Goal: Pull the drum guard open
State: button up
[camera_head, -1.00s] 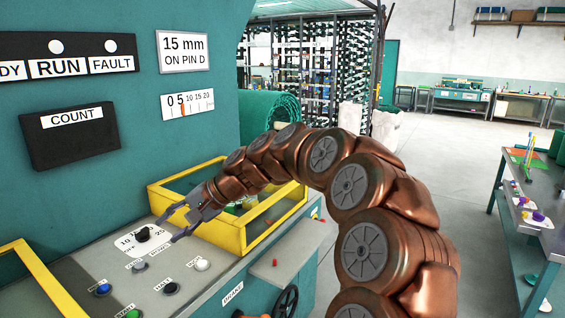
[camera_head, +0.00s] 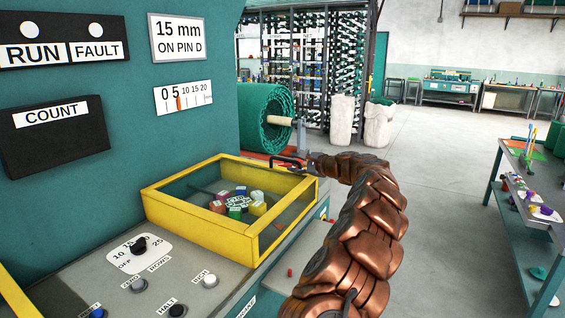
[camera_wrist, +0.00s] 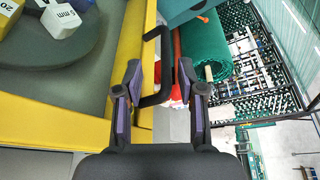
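The drum guard (camera_head: 194,230) is a yellow-framed box with a clear top on the grey console. It appears closed over a round drum (camera_head: 237,201) ringed with several coloured blocks. A dark bracket handle (camera_head: 287,162) stands at the guard's right end. In the wrist view the handle (camera_wrist: 166,66) shows beside the guard's yellow edge (camera_wrist: 147,70). My gripper (camera_wrist: 162,85) is open, with one finger on each side of the handle and a visible gap on both sides. In the head view my gripper is small and partly merged with the handle.
The console front holds a rotary knob (camera_head: 139,246) and several push buttons. A green netting roll (camera_head: 268,118) lies just beyond the guard. A teal bench (camera_head: 540,200) with small items stands at the right. The floor between is clear.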

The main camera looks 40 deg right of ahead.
aim_at(290, 161)
jog(key=shift+w+d+f, duration=0.15)
jog(key=shift+w+d, duration=0.3)
jog(key=shift+d, duration=0.2)
jog(key=shift+w+d+f+p, duration=0.1)
jog(key=shift+w+f+p, duration=0.05)
jog(key=shift+w+p, duration=0.2)
jog(key=shift+p+x, duration=0.45)
jog(key=shift+x, duration=1.9)
jog(key=shift+c, duration=0.3)
grip_shut()
